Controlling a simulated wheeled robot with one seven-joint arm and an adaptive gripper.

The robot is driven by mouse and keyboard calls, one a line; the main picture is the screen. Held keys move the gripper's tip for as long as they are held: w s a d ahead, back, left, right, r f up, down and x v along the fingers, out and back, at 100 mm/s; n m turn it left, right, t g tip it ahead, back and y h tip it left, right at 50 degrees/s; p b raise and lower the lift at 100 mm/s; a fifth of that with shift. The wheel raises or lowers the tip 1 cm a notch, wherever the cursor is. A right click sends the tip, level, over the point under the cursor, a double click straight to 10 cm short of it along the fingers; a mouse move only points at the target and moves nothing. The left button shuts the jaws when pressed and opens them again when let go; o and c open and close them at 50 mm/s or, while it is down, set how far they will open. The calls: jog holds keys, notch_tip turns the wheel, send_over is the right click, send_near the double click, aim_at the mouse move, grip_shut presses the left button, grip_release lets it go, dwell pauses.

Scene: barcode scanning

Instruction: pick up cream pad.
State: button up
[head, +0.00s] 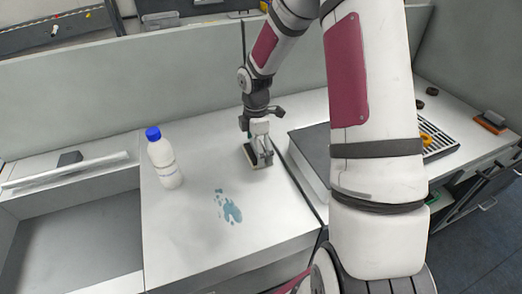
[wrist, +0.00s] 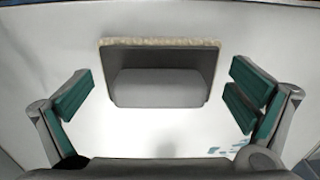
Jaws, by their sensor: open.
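The cream pad (head: 253,166) lies on the white counter beneath my gripper. In the wrist view the pad (wrist: 160,44) shows a cream fuzzy edge, a dark top and a grey block-shaped handle (wrist: 160,88). My gripper (head: 264,157) points down at the pad and partly covers it in the head view. In the wrist view my gripper (wrist: 160,97) is open, with green-padded fingers wide apart, one to each side of the handle. Clear gaps show between the fingers and the handle. How high the fingertips are above the counter is hard to tell.
A white bottle with a blue cap (head: 166,165) stands left of the pad. A blue-green spill (head: 231,210) lies on the counter in front of the pad. A grey box-like appliance (head: 311,150) is close on the right. A low partition (head: 180,80) runs behind.

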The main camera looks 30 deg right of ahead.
jog(key=c, duration=1.1)
jog(key=shift+r, duration=0.1)
jog(key=shift+r, duration=0.85)
jog(key=shift+s+a+r, duration=0.1)
jog(key=shift+s+r, duration=0.1)
jog(key=shift+r, duration=0.3)
jog(key=shift+s+a+r, duration=0.1)
jog(key=shift+s+r, duration=0.05)
jog(key=shift+r, duration=0.35)
jog(key=s+a, duration=0.2)
jog(key=s, duration=0.2)
jog(key=s+a+r, duration=0.1)
jog(key=s+a, duration=0.2)
jog(key=s, duration=0.1)
jog(key=s+a, duration=0.2)
jog(key=s, duration=0.3)
jog(key=shift+a+r+p, duration=0.15)
jog(key=shift+a+p, duration=0.25)
